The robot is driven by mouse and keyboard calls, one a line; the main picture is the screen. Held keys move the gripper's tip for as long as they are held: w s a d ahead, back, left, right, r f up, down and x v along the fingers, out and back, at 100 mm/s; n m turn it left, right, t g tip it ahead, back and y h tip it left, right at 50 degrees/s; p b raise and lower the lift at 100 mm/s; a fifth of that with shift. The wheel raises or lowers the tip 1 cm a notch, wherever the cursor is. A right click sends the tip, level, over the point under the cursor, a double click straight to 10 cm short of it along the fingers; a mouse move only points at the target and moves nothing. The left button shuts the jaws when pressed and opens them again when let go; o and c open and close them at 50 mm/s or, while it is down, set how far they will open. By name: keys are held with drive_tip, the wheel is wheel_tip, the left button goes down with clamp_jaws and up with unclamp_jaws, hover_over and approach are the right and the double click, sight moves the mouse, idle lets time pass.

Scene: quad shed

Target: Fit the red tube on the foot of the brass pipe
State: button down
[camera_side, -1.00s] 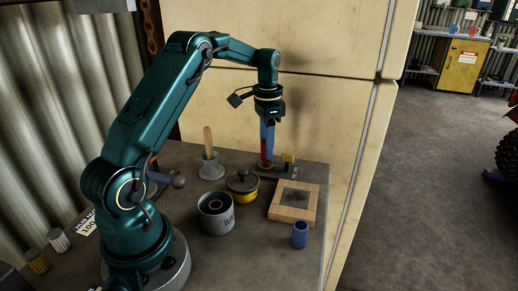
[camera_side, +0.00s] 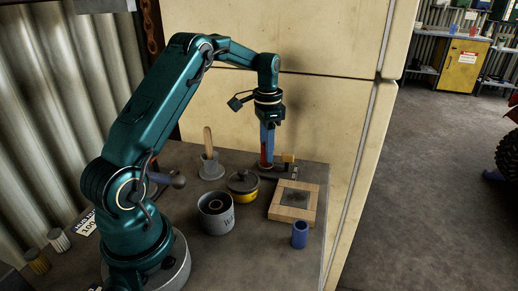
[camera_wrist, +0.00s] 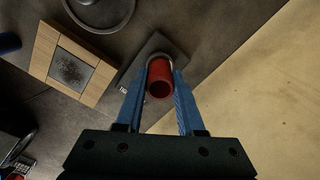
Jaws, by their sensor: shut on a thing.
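My gripper (camera_side: 267,158) points straight down, its blue fingers shut on the red tube (camera_side: 269,148). In the wrist view the tube (camera_wrist: 160,84) sits between both fingertips, its open end facing the camera. The tube is upright, low over a dark base plate (camera_side: 266,173) at the back of the bench. A small brass-coloured piece (camera_side: 288,158) stands on this plate just right of the gripper; I cannot tell whether it is part of the brass pipe. A curved pale rim shows behind the tube in the wrist view. The tube's lower end is hidden, so contact there is unclear.
A grey holder with a wooden handle (camera_side: 211,169) is left. A cream panel (camera_side: 340,120) rises close behind.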

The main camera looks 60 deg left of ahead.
drive_tip(key=shift+f, duration=0.7)
idle(0.5)
drive_tip(key=shift+c, duration=2.2)
unclamp_jaws()
drive_tip(key=shift+o, duration=0.3)
drive_tip(key=o, duration=0.3)
drive_tip(key=shift+o, duration=0.2)
drive_tip(key=shift+r, duration=3.5)
